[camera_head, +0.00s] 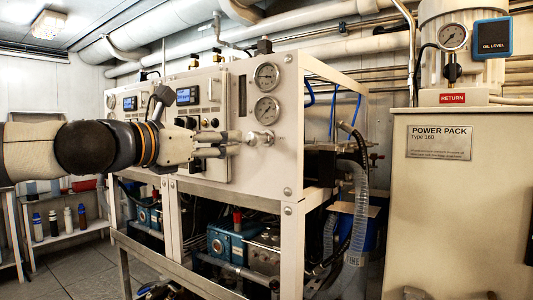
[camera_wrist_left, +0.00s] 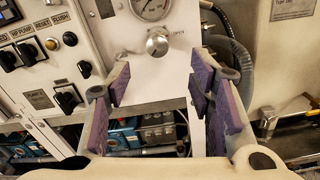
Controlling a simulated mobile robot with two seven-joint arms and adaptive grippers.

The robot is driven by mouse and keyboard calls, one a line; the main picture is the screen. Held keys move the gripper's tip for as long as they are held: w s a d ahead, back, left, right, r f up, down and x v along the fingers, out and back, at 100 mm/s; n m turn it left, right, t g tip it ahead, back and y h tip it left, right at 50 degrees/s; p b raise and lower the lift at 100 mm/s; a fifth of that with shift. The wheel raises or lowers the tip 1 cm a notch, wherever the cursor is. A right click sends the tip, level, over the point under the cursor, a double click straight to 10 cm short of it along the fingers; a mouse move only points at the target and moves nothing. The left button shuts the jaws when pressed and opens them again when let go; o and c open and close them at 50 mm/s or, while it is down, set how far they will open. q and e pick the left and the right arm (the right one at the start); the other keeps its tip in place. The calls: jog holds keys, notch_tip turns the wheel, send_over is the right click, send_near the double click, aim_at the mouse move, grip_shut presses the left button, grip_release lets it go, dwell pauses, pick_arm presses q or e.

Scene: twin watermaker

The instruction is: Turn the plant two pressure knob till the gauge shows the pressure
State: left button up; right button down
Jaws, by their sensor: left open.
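The silver pressure knob (camera_head: 266,141) sticks out of the white panel below two round gauges, an upper one (camera_head: 267,75) and a lower one (camera_head: 266,109). My left gripper (camera_head: 236,143) points at the knob from the left, its fingertips close to it. In the left wrist view the knob (camera_wrist_left: 158,42) lies ahead, between the lines of the open fingers (camera_wrist_left: 160,85), with nothing held. Whether a fingertip touches the knob cannot be told. A gauge (camera_wrist_left: 150,7) is cut off at that view's top; the needle readings are too small to read. My right gripper is out of view.
Black switches (camera_wrist_left: 30,52) and a small display (camera_head: 187,96) sit on the panel left of the knob. Hoses (camera_head: 357,205) hang right of the panel's edge. The power pack cabinet (camera_head: 432,220) stands at the right. Blue pumps (camera_head: 229,240) sit below.

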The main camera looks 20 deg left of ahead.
aim_at(251, 138)
pick_arm(q)
jog(key=x, duration=0.2)
jog(key=b+x, duration=0.1)
jog(key=x, duration=0.1)
jog(key=f+x, duration=0.1)
jog(key=x, duration=0.1)
jog(key=shift+w+a+f+b, duration=0.1)
jog(key=shift+a+b, duration=0.3)
jog(key=x, duration=0.4)
jog(key=r+x, duration=0.1)
jog(key=x, duration=0.1)
jog(key=shift+d, duration=0.2)
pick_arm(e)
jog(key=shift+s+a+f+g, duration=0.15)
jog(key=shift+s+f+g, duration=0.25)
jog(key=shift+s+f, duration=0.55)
pick_arm(q)
jog(key=shift+c, duration=0.6)
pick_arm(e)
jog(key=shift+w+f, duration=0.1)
pick_arm(q)
grip_shut()
